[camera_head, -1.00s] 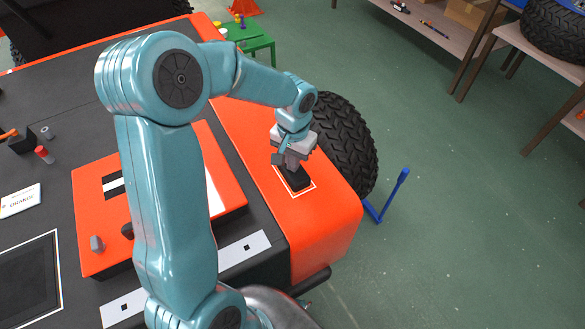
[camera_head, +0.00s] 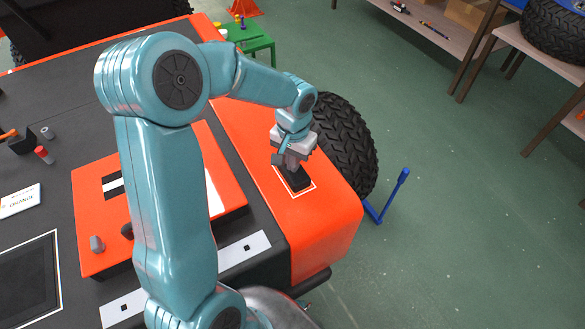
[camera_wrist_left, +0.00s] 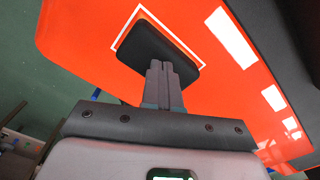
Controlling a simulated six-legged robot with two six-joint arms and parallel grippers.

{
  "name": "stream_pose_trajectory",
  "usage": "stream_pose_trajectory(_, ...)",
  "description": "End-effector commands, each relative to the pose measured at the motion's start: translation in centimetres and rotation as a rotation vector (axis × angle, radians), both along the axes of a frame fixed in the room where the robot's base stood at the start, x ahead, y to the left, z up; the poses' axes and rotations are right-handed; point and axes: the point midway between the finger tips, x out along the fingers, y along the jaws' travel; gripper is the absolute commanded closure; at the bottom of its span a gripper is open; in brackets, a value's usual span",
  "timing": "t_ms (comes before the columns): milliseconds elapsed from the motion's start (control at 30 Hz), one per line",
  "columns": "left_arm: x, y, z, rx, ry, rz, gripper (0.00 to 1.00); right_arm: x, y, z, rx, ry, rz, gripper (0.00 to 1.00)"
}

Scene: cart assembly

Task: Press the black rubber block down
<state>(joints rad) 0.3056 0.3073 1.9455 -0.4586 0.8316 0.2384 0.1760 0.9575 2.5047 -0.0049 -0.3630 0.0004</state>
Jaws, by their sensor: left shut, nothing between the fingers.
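The black rubber block (camera_head: 297,180) lies inside a white outlined square on the orange fender of the cart. It also shows in the left wrist view (camera_wrist_left: 150,45), a dark rounded pad within the white outline. My left gripper (camera_head: 290,164) is shut and empty, with its fingertips over the block. In the left wrist view the closed fingertips (camera_wrist_left: 158,66) overlap the near part of the block. They look to be at or very close to its top; I cannot tell whether they touch. My right gripper is not in view.
An orange panel (camera_head: 100,230) with a grey knob lies on the dark cart deck, left of the fender. A large black tyre (camera_head: 345,145) stands beyond the fender. A blue lever (camera_head: 397,190) stands on the floor to the right. A green stool (camera_head: 255,42) is behind.

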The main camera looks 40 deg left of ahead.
Motion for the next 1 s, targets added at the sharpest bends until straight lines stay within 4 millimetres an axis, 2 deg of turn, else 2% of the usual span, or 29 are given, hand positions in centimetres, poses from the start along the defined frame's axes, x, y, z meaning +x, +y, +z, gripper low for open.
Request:
stream_pose_trajectory(400,-0.2,-0.1,0.1,-0.003,0.009,-0.001,1.00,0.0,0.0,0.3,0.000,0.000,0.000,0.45)
stream_pose_trajectory(1000,0.0,0.0,6.8,0.000,0.002,0.000,1.00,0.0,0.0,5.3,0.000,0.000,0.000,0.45)
